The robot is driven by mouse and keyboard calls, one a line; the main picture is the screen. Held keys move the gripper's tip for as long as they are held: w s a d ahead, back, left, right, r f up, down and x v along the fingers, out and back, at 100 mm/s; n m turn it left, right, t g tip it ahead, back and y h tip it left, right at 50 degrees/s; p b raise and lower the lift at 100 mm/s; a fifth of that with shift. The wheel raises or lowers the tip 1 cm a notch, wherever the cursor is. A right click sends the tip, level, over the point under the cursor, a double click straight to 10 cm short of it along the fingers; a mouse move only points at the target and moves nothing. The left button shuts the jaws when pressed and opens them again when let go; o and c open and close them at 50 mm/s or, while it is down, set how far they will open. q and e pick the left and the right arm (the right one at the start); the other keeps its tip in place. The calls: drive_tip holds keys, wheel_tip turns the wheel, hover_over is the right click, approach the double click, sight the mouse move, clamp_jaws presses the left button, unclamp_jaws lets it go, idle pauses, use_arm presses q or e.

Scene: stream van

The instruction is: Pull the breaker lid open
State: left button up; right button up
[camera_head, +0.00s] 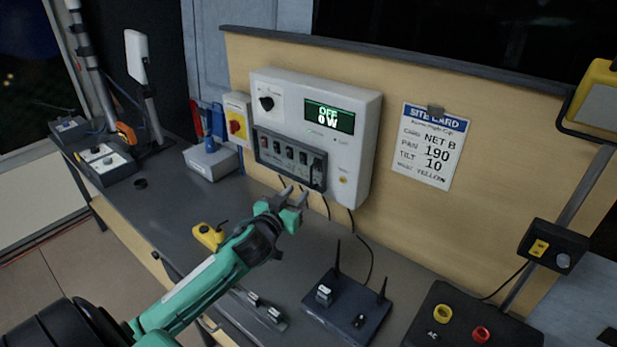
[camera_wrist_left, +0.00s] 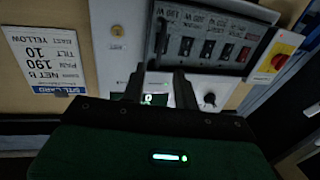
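The breaker lid (camera_head: 289,158) is a dark-framed panel on the lower front of a white power box (camera_head: 358,150). It looks flat against the box, with several breaker switches visible in it and a grey piece at its right end. The wrist view shows the breaker panel (camera_wrist_left: 210,48) upside down, beyond my fingers. My left gripper (camera_head: 293,196) is just below and in front of the panel's lower right part. Its two fingers are apart, with nothing seen between them, and the wrist view also shows the gap (camera_wrist_left: 160,88). My right gripper is not in view.
A red knob on a yellow switch box (camera_head: 237,121) is left of the power box. A site card (camera_head: 430,147) hangs on the wooden wall. On the bench are a yellow item (camera_head: 208,236), a black router-like box (camera_head: 347,305) and cables under the panel.

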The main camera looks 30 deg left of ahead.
use_arm(q)
drive_tip(key=w+p, duration=0.2)
drive_tip(key=w, duration=0.6)
drive_tip(key=shift+a, duration=0.45)
drive_tip(key=shift+s, duration=0.1)
clamp_jaws()
